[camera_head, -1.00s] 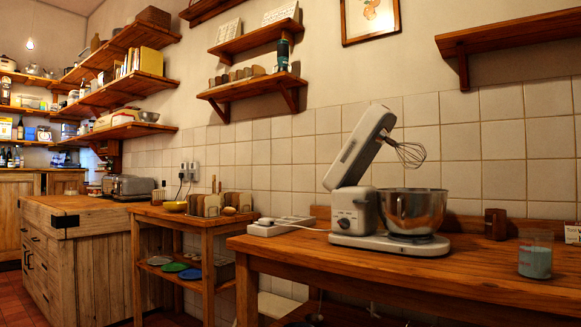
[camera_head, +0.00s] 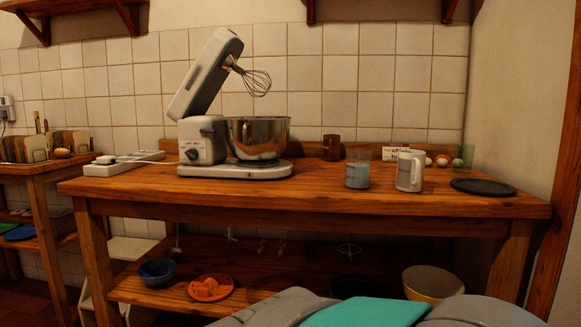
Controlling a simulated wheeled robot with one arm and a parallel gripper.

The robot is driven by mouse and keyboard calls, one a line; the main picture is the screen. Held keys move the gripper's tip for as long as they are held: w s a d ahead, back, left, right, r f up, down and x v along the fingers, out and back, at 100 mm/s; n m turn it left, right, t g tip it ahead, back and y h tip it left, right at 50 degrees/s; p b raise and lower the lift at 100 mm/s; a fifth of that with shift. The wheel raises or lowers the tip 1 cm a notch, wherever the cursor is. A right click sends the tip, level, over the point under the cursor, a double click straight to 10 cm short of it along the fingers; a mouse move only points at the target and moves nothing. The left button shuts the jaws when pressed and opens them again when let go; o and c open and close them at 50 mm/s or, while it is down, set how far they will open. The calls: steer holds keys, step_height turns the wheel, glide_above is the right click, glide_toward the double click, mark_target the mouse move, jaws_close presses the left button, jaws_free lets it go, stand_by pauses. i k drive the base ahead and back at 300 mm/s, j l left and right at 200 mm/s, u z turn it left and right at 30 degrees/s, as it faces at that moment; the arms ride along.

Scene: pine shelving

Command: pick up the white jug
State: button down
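A white jug (camera_head: 410,170) stands upright on the wooden table (camera_head: 330,200), right of its middle. Its handle side faces left of its body, and a glass holding something light blue (camera_head: 357,174) stands just left of it. A dark round plate (camera_head: 483,187) lies to its right. Grey and teal parts at the bottom edge look like mine. My gripper does not show.
A stand mixer (camera_head: 205,140) with a steel bowl (camera_head: 258,137) takes up the left part of the table. A power strip (camera_head: 120,163) lies at its left end. The lower shelf holds an orange dish (camera_head: 211,288), a blue bowl (camera_head: 158,272) and a yellow-rimmed bowl (camera_head: 433,283).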

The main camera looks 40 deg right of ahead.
mark_target(412, 162)
steer(key=z, duration=1.9)
